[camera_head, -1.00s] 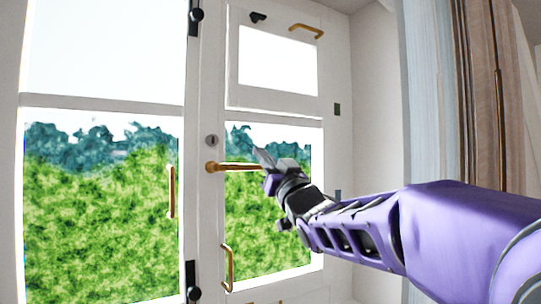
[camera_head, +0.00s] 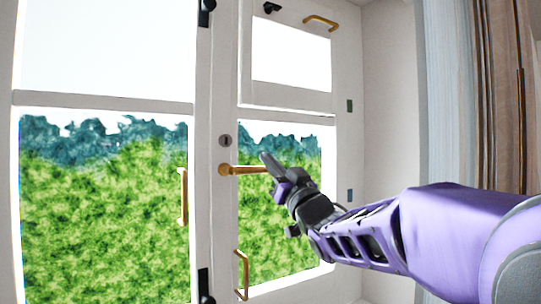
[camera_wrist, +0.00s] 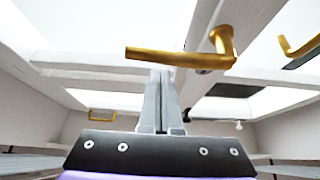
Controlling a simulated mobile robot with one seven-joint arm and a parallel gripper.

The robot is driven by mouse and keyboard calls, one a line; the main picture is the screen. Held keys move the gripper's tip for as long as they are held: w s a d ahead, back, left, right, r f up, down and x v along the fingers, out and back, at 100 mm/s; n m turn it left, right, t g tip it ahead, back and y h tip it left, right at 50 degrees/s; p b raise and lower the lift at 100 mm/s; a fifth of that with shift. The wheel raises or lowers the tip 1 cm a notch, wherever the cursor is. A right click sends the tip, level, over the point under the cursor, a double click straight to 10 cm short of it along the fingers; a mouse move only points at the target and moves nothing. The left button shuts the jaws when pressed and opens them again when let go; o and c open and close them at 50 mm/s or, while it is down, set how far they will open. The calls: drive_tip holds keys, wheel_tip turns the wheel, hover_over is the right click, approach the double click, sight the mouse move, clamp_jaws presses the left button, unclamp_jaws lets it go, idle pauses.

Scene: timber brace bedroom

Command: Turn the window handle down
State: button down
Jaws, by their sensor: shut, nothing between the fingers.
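The brass window handle (camera_head: 243,170) sticks out level to the right from the white frame between the two panes, below a small round keyhole plate (camera_head: 225,141). It also shows in the wrist view (camera_wrist: 180,57), its lever running left from its mount. My gripper (camera_head: 266,160) is shut and empty at the lever's free right end. In the wrist view my fingertips (camera_wrist: 160,72) are together just below the lever. I cannot tell whether they touch it.
Brass pull handles stand on the left pane (camera_head: 183,197) and low on the right pane (camera_head: 242,275); another is on the upper small window (camera_head: 321,23). Black bolts (camera_head: 205,285) line the centre frame. A curtain (camera_head: 450,95) hangs at right.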

drive_tip(key=shift+f, duration=0.35)
drive_tip(key=shift+f, duration=0.1)
drive_tip(key=shift+f+m+h+b, duration=0.2)
drive_tip(key=shift+m+h+b, duration=0.2)
drive_tip(key=shift+m+b, duration=0.1)
